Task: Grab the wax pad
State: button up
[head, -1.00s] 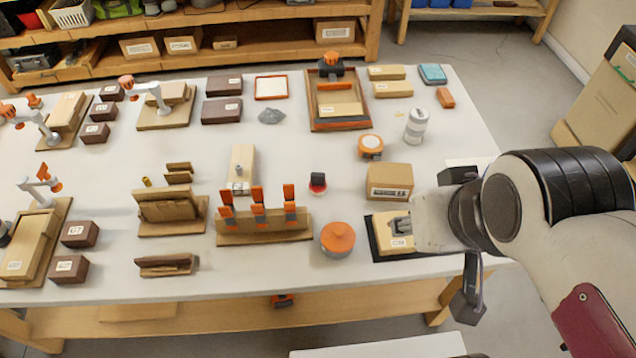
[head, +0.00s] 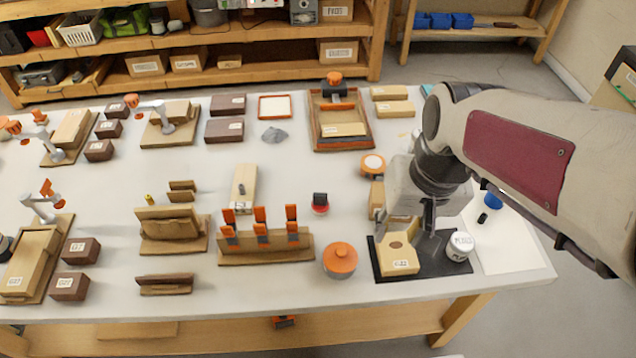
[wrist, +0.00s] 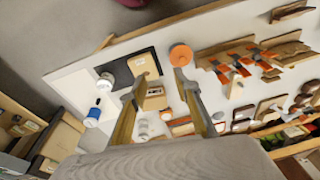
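No thing in view is clearly labelled as the wax pad, so I cannot tell which one it is. A small black block with a red base (head: 320,204) sits mid-table. A round tin with an orange lid (head: 340,259) stands near the front edge; it also shows in the wrist view (wrist: 180,55). My gripper (head: 408,222) hangs above the black mat (head: 443,262) at the right front, over a tan block with a round hollow (head: 399,261). In the wrist view my gripper (wrist: 163,78) has its fingers apart with nothing held.
A white jar (head: 460,246) stands on the mat's right side. A blue-capped item (head: 492,199) lies further right on a white sheet. A rack with orange clamps (head: 263,245) stands left of the tin. The table between the rack and front edge is clear.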

jog(key=w+a+f+m+g+y, duration=0.1)
jog(key=w+a+f+m+g, duration=0.1)
jog(key=w+f+m, duration=0.35)
jog(key=m+y, duration=0.3)
jog(key=m, duration=1)
send_near(323, 193)
jog(key=f, duration=0.1)
jog(key=a+f, duration=0.1)
jog(key=shift+s+a+f+t, duration=0.1)
jog(key=shift+f+t, duration=0.2)
jog(key=shift+t, duration=0.1)
jog(key=shift+x, duration=1.3)
jog(key=shift+s+f, duration=0.1)
